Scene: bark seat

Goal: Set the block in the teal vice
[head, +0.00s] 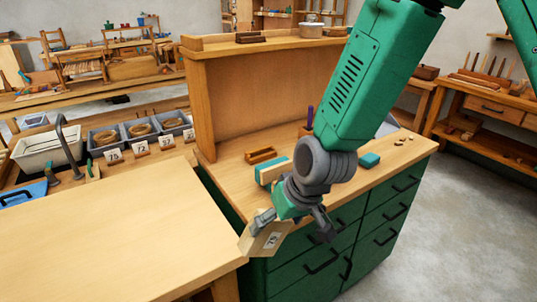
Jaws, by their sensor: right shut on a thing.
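My right gripper (287,224) comes down from the upper right and is shut on a light wooden block (262,241) with a small dark-marked label. The block is tilted and held in the air by the near left corner of the green cabinet, in front of the right end of the pale table. A teal and pale-wood item (272,172), which looks like the vice, lies on the cabinet top behind the gripper. The gripper partly hides it, and its jaw opening cannot be made out. My left gripper is out of view.
The pale table (110,230) at left is clear. The green cabinet (385,215) has a wooden back panel (255,100), a small wooden tray (260,155) and a teal piece (370,160) on top. Grey bins (140,132) and a white tub (45,150) stand at left.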

